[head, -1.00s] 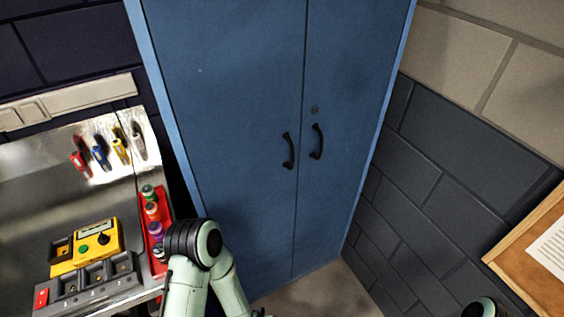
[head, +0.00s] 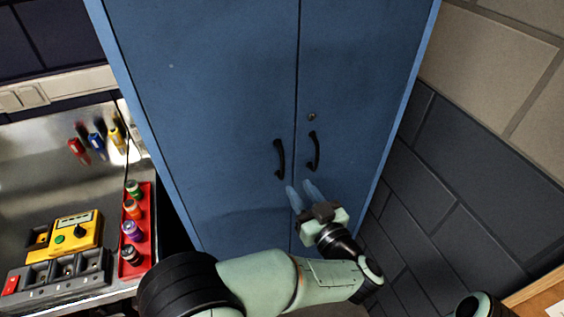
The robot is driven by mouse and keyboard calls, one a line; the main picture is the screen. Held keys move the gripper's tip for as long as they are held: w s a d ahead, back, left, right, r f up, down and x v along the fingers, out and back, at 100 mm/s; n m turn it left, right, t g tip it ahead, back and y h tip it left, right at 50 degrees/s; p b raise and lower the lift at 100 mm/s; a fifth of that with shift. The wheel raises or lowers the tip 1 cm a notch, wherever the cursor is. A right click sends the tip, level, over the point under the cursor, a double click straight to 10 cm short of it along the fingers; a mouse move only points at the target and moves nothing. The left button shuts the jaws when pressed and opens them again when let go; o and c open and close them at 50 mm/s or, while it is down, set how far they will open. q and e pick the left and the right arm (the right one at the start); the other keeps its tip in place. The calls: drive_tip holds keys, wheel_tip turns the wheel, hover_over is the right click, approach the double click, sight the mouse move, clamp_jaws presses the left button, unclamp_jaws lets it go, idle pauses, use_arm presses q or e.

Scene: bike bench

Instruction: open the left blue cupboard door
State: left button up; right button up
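The blue cupboard (head: 210,60) stands ahead, with both doors shut along a vertical seam. The left door (head: 205,130) has a black vertical handle (head: 279,159) near the seam. The right door (head: 355,80) has a similar handle (head: 314,151) and a round lock (head: 311,117) above it. My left gripper (head: 303,190) is in front of the doors, just below the two handles. Its two bluish fingers are apart with nothing between them, and it appears clear of both handles. The fingers of my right gripper are not in view.
A metal bench (head: 40,160) on the left holds a yellow device (head: 75,236), a red tray (head: 137,262) of small bottles and several coloured tools. A dark block wall (head: 440,190) closes the right side. A cork board (head: 545,295) is at the lower right.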

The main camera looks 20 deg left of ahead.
sight(283, 164)
use_arm(q)
drive_tip(key=p+x, duration=0.1)
drive_tip(key=x, duration=0.9)
drive_tip(key=shift+w+a, duration=0.15)
drive_tip(key=shift+w, duration=0.1)
clamp_jaws()
